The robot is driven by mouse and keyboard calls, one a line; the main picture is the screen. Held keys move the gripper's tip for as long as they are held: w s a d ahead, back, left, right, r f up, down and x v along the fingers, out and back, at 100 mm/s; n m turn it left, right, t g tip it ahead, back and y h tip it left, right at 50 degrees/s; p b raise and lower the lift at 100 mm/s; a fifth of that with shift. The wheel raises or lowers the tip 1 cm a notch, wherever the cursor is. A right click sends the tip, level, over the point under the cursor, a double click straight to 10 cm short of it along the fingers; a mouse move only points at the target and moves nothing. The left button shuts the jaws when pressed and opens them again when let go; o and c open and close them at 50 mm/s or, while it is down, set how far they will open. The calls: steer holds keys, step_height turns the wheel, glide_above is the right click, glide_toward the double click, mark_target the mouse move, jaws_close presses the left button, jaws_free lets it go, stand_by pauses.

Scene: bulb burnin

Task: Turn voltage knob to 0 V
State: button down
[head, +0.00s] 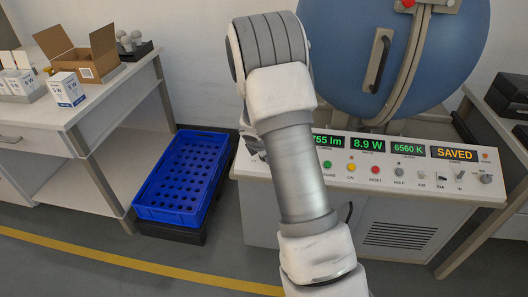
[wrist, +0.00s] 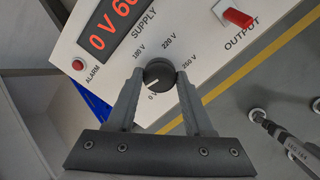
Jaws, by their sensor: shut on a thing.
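The voltage knob (wrist: 159,72) is round and black, on the white supply panel (wrist: 190,35) in the wrist view. Its white pointer line aims down-left, toward the 0 V mark. Marks for 180 V, 220 V and 250 V stand around it. My gripper (wrist: 158,78) is shut on the knob, one grey finger on each side. The red supply display (wrist: 108,32) reads 0 V, then a number starting with 60 that is cut off. In the head view my arm hides the gripper, and the knob cannot be seen.
The panel also has a red output switch (wrist: 237,17) and a red alarm lamp (wrist: 78,64). In the head view, a blue crate (head: 146,211) stands left of my arm. A console (head: 440,183) under a blue sphere (head: 455,60) shows SAVED.

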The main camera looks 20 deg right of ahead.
steer(key=n+p, duration=0.1)
steer(key=n, duration=0.3)
steer(key=shift+n+t, duration=0.3)
steer(key=shift+n, duration=0.1)
steer(key=shift+n+y+p, duration=0.3)
steer(key=shift+n+p, duration=0.05)
steer(key=shift+n, duration=1.55)
steer(key=shift+d, duration=0.1)
steer(key=shift+c, duration=1.4)
jaws_free()
steer(key=shift+r, duration=0.1)
